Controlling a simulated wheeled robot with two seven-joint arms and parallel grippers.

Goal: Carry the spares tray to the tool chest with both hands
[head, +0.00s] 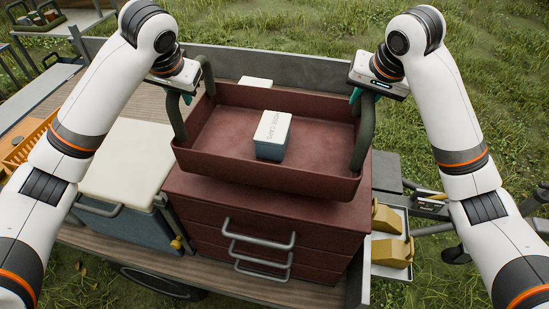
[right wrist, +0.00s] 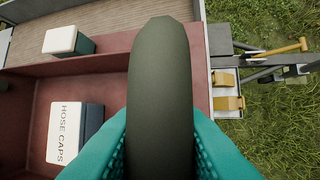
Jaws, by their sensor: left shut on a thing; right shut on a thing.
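The spares tray (head: 262,180) is a dark red open tray with a green handle at each end. It is above the red tool chest (head: 265,226), roughly level; I cannot tell if it touches the top. A box marked HOSE CAPS (head: 271,137) stands inside, also seen in the right wrist view (right wrist: 69,133). My left gripper (head: 190,92) is shut on the left handle (head: 178,115). My right gripper (head: 358,94) is shut on the right handle (head: 363,135). In the right wrist view this handle (right wrist: 160,90) fills the middle between teal fingers.
A cooler with a cream lid (head: 125,162) stands left of the chest. An orange crate (head: 25,145) is at far left. A metal side tray with yellow pieces (head: 390,250) is at right. A small white-lidded box (head: 255,82) stands behind the spares tray.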

